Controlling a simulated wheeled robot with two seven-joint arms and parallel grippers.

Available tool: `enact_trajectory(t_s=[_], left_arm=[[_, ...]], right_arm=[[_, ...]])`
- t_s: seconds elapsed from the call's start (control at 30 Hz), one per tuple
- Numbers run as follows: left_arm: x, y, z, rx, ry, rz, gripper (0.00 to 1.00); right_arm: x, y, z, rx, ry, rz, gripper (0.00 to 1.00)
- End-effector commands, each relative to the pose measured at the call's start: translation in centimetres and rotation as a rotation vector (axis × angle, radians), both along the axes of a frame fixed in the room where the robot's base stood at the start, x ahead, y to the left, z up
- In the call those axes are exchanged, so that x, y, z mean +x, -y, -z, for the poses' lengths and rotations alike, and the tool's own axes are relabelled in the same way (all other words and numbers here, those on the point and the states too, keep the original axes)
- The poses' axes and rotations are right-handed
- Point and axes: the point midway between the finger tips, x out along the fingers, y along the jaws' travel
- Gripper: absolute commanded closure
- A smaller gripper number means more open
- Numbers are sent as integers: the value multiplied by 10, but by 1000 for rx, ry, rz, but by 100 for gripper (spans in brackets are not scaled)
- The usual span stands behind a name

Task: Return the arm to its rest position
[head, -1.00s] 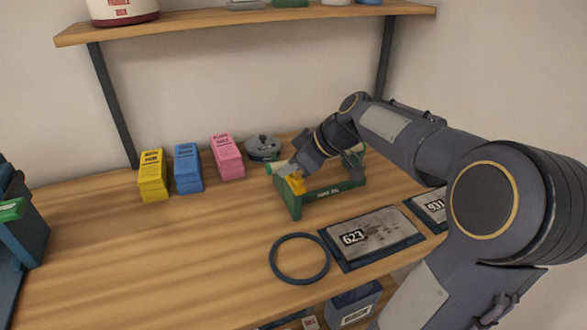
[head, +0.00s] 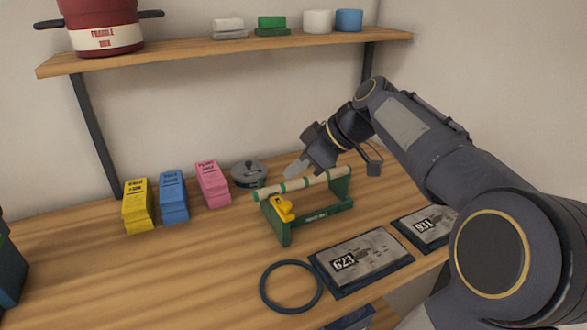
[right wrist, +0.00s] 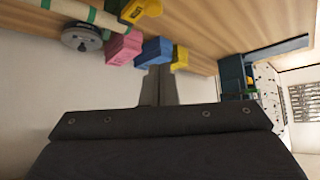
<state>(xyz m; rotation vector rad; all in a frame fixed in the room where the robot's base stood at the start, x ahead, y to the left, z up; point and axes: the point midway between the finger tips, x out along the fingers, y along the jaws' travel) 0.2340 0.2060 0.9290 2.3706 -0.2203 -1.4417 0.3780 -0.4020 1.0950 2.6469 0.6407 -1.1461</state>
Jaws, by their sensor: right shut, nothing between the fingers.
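My right arm comes in from the right in the head view. Its gripper (head: 297,168) is shut and empty, just above and behind the wooden rod of a green rack (head: 318,216). A yellow piece (head: 283,208) hangs at the left end of the rack, apart from the fingers. My left gripper is not in view.
Yellow (head: 137,206), blue (head: 173,197) and pink (head: 212,184) box stacks and a grey lid (head: 248,174) stand behind. A dark ring (head: 263,288) and plates 623 (head: 362,262) and 931 (head: 428,228) lie in front.

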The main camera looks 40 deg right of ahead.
Motion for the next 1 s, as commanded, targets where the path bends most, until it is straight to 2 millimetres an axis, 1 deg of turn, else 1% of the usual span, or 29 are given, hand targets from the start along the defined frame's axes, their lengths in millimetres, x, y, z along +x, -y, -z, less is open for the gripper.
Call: enact_trajectory(t_s=[0.27,0.37,0.47,0.53,0.57,0.6,0.67,0.7,0.8,0.83,0.9,1.0], left_arm=[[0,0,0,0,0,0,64],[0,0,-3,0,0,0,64],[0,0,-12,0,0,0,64],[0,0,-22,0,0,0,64],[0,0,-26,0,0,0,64],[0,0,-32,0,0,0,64],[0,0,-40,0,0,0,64],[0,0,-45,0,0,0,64],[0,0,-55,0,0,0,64],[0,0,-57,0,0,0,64],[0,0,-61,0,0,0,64],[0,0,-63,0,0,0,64]], right_arm=[[0,0,0,0,0,0,100],[-2,-7,-1,10,-10,8,100],[-13,-34,2,55,-56,47,100],[-28,-65,8,102,-112,100,100],[-37,-79,12,124,-139,129,100],[-49,-98,18,153,-173,167,100],[-68,-124,31,191,-221,229,100],[-81,-139,41,214,-249,267,100],[-110,-168,65,260,-302,353,100],[-117,-174,72,273,-315,374,100],[-131,-186,86,294,-334,414,100],[-141,-194,98,313,-352,449,100]])
